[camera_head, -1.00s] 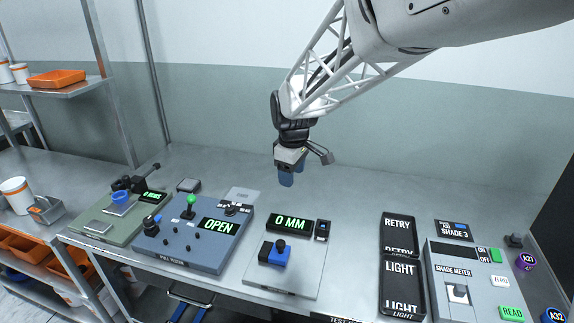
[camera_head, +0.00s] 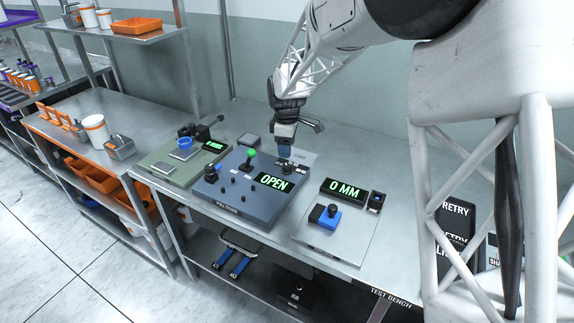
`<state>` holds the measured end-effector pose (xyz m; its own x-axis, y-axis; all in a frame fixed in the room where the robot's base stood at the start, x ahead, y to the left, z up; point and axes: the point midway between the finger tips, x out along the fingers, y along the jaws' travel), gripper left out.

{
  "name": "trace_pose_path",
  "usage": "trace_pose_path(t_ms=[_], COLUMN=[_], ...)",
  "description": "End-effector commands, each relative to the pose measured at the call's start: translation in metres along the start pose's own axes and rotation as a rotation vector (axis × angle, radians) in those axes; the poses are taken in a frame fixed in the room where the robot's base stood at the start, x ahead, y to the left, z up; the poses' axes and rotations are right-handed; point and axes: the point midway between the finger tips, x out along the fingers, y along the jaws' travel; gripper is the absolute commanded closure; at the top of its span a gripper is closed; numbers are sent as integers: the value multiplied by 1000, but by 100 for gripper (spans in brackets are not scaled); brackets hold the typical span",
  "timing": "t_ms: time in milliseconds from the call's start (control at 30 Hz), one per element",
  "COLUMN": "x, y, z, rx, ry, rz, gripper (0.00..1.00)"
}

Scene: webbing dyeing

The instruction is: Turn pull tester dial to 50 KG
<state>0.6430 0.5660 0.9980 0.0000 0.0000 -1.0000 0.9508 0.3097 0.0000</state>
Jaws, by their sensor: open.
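The pull tester (camera_head: 233,205) is a blue-grey box on the metal bench. It has a green-topped lever (camera_head: 250,157), small dark knobs and a display (camera_head: 273,182) reading OPEN in green. The dial (camera_head: 288,168) is a small dark knob with white markings beside it, at the back right of the tester's top. I cannot tell whether the fingers touch the dial, and the markings are too small to read.
A plate with a 0 MM display (camera_head: 345,189) and a blue block (camera_head: 324,217) stands to the right. A green-grey device (camera_head: 160,168) stands to the left. Black RETRY trays (camera_head: 455,213) are partly behind my arm. Bare bench (camera_head: 350,150) lies behind.

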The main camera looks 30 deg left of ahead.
Motion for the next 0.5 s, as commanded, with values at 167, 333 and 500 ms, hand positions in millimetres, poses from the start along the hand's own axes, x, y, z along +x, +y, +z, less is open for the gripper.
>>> trace_pose_path(t_ms=[167, 333, 500], x=[0, 2, 13], y=[0, 0, 0], z=[0, 1, 1], rx=[1, 1, 2], ry=[0, 0, -1], rz=[0, 0, -1], gripper=[41, 41, 41])
